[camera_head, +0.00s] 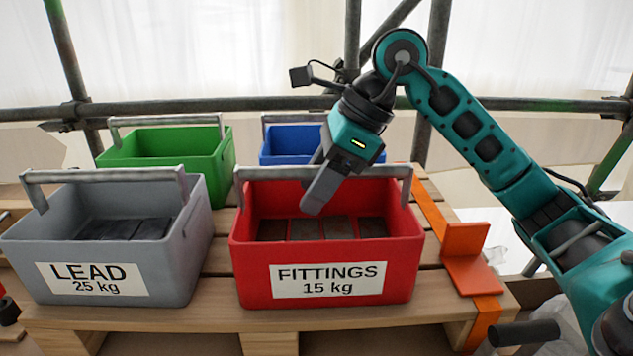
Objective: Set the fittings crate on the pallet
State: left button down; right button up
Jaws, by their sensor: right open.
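The red fittings crate (400,262), labelled "FITTINGS 15 kg", stands upright on the wooden pallet (140,318), at its front right part. Several dark blocks lie inside it. Its grey bar handle (385,172) is raised across the top. My right gripper (315,185) reaches down from above at the middle of this handle. It is open. One finger passes in front of the bar and hides part of it; the other finger is mostly hidden behind. I cannot tell whether either finger touches the bar. My left gripper is not in view.
A grey crate (190,255) labelled "LEAD 25 kg" stands close left. A green crate (215,165) and a blue crate (285,150) stand behind. An orange bracket (465,240) and strap lie right of the red crate. Scaffold rails (250,103) cross the back.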

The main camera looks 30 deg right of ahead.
jog(key=shift+r, duration=0.2)
jog(key=p+v, duration=0.1)
jog(key=v, duration=0.6)
jog(key=shift+s+d+r, duration=0.1)
jog(key=shift+s+r, duration=0.05)
dwell(0.4)
